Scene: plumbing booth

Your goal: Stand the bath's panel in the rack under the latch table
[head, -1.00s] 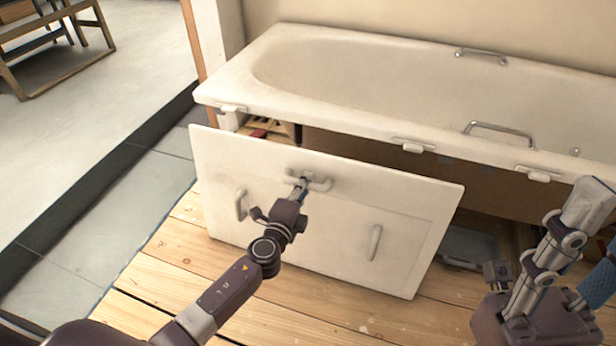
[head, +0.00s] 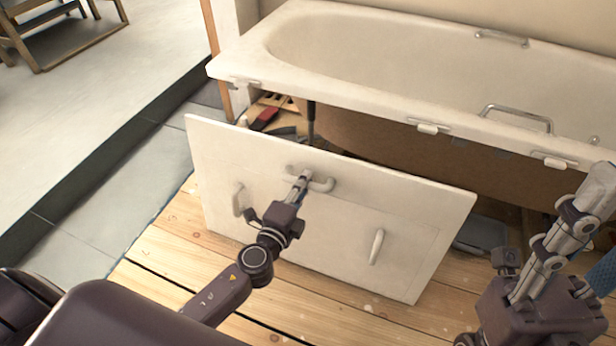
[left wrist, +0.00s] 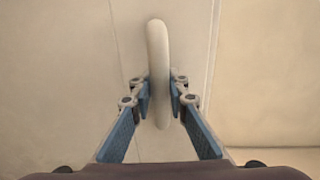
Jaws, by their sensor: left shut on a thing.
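The bath's panel (head: 330,215) is a white board with three handles, off the bath and leaning slightly in front of its open side. Its lower edge is close to the wooden floor; I cannot tell whether it touches. My left gripper (head: 303,178) is shut on the panel's top handle (head: 322,186). In the left wrist view the handle (left wrist: 157,45) stands between the two blue-padded fingers. My right gripper (head: 560,250) is at the right, away from the panel and partly cut off by the frame. The rack and the latch table are not recognisable in view.
The white bath (head: 350,90) stands behind the panel, its underside exposed. A red-handled item (head: 265,118) lies under its left end. A grey item (head: 482,236) lies on the boards right of the panel. Wooden flooring (head: 160,262) meets grey tiles (head: 95,225) at the left.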

